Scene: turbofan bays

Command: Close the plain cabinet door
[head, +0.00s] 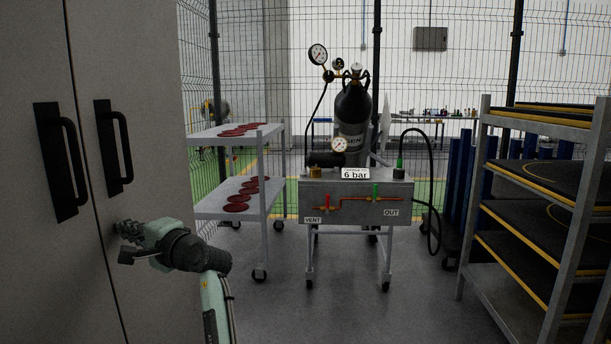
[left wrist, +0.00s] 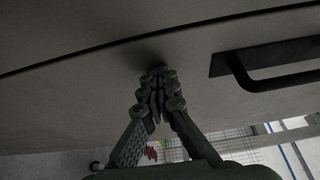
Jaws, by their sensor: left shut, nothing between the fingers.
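The plain grey cabinet (head: 30,270) fills the left of the head view. Its two doors meet at a thin dark seam, and I cannot tell whether they are fully flush. The right-hand door (head: 150,120) has a black handle (head: 118,147); the left-hand door has another black handle (head: 62,160). My left gripper (head: 122,232) is shut and empty, below the right-hand handle and close to the seam. In the left wrist view its fingertips (left wrist: 157,76) point at the door face and seem to touch or nearly touch it. A handle (left wrist: 270,65) shows at right there.
A shelf trolley with dark red discs (head: 236,208) stands right of the cabinet. A test cart (head: 355,198) with a black gas cylinder stands mid-view. A rack of dark trays (head: 540,220) is at right. Grey floor (head: 410,310) is clear in front.

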